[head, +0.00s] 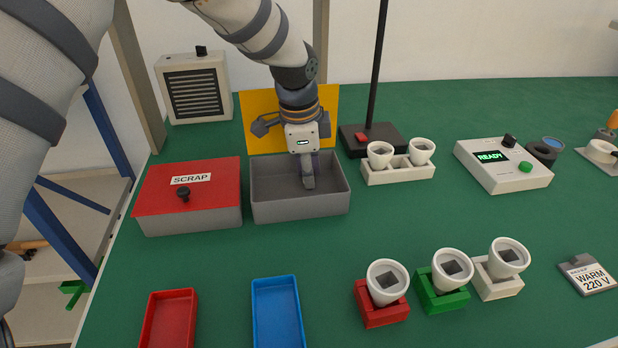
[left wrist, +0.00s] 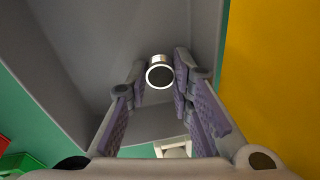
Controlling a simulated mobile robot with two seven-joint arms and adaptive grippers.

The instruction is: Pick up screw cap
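The screw cap (left wrist: 160,74) is a small metallic cylinder with a bright rim and a dark centre, seen end-on in the left wrist view. It sits between the fingertips of my left gripper (left wrist: 161,68), which are closed in against its sides. In the head view, my left gripper (head: 308,184) points down into the open grey bin (head: 333,202), with its fingertips low inside. The cap cannot be made out in the head view. My right gripper is not in view.
A red-lidded SCRAP box (head: 215,205) adjoins the bin on the left. A yellow panel (head: 258,108) stands behind it. A white two-cup holder (head: 400,176) and black stand (head: 385,142) are to the right. Red (head: 170,320) and blue (head: 277,312) trays lie in front.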

